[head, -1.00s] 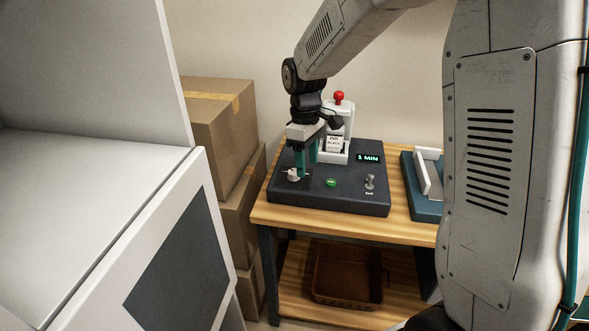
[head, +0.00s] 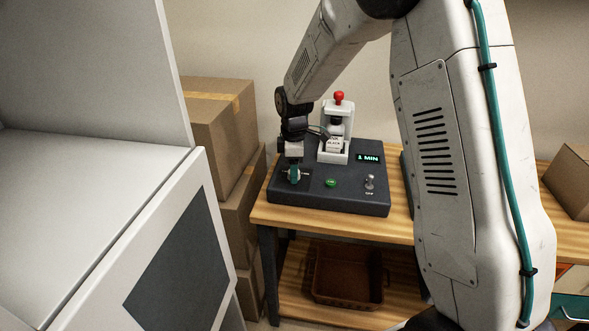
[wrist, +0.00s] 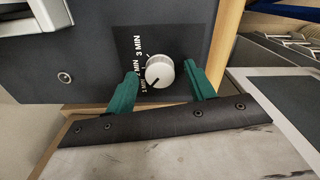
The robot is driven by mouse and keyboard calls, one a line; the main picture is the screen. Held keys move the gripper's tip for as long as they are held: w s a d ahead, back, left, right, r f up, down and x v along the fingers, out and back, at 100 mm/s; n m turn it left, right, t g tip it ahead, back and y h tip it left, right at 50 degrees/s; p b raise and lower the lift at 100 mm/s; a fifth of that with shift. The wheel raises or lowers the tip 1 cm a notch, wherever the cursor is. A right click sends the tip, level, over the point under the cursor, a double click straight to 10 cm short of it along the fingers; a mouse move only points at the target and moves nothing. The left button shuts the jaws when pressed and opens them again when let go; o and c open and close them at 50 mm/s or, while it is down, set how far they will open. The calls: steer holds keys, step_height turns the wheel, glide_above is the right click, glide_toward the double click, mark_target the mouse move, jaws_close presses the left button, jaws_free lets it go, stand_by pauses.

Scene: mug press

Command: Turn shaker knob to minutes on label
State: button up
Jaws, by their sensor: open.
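The shaker's dark base (head: 345,195) stands on a wooden table, with a lit display (head: 368,158) reading 1 MIN. In the wrist view the white round knob (wrist: 160,72) sits beside a printed scale (wrist: 137,60) of 1, 2 and 3 MIN; its dark pointer line aims toward 1 MIN. My gripper (wrist: 161,80) is open, its teal fingers on either side of the knob; contact is unclear. In the head view my gripper (head: 294,174) largely hides the knob. A bottle in the white holder carries a label (head: 334,143); INK BLACK seems readable, the rest too small.
A green button (head: 331,183) and a switch (head: 370,183) are on the base's front. The white holder (head: 324,155) with a red ball top (head: 339,96) rises behind. Cardboard boxes (head: 220,120) stand left of the table. A brown basket (head: 347,278) is below.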

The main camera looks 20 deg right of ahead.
steer(key=shift+f, duration=0.25)
steer(key=c, duration=1)
